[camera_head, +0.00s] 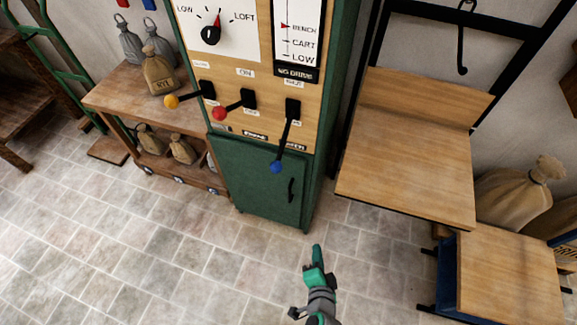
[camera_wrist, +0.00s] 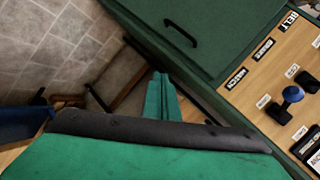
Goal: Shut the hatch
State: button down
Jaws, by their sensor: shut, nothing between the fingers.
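A green control cabinet stands in the middle of the head view, with a wooden panel (camera_head: 240,95) of levers. The blue-knobbed lever (camera_head: 276,166) at the panel's right points down; its blue knob (camera_wrist: 292,93) also shows in the wrist view. A label reading HATCH (camera_wrist: 237,78) is near it. Below the panel is a green door (camera_head: 255,180) with a black handle (camera_head: 291,190); it looks closed. The handle (camera_wrist: 180,33) shows in the wrist view too. I cannot tell which part is the hatch itself. My gripper (camera_head: 317,252) is shut and empty, in front of and below the door; its fingertips (camera_wrist: 161,82) touch nothing visible.
A red-knobbed lever (camera_head: 219,113) and a yellow-knobbed lever (camera_head: 171,102) are left of the blue one. A wooden bench (camera_head: 110,97) with sacks stands left. A wooden platform (camera_head: 408,170) juts out right, above a lower wooden top (camera_head: 508,280). The tiled floor (camera_head: 130,240) is clear.

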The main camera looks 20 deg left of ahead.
aim_at(284, 140)
jog(key=w+a+r+m+g+y, duration=0.1)
jog(key=w+a+r+y, duration=0.1)
jog(key=w+r+y, duration=0.3)
jog(key=w+a+r+m+y, duration=0.1)
jog(key=w+a+r, duration=0.1)
jog(key=w, duration=0.5)
jog(key=w+r+n+g+y, duration=0.2)
jog(key=r+y, duration=0.3)
jog(key=r, duration=0.7)
jog(key=shift+w+a+g, duration=0.35)
jog(key=shift+w+g, duration=0.35)
jog(key=shift+w, duration=0.2)
jog(key=x, duration=1)
jog(key=shift+s+a+r, duration=0.15)
jog(key=shift+s+r, duration=0.15)
jog(key=shift+s, duration=0.3)
jog(key=shift+s+a+r, duration=0.15)
jog(key=shift+s+r, duration=0.15)
jog(key=shift+s, duration=0.35)
jog(key=shift+s+a+r, duration=0.15)
jog(key=shift+s+r, duration=0.15)
jog(key=shift+s, duration=0.3)
jog(key=shift+y, duration=0.3)
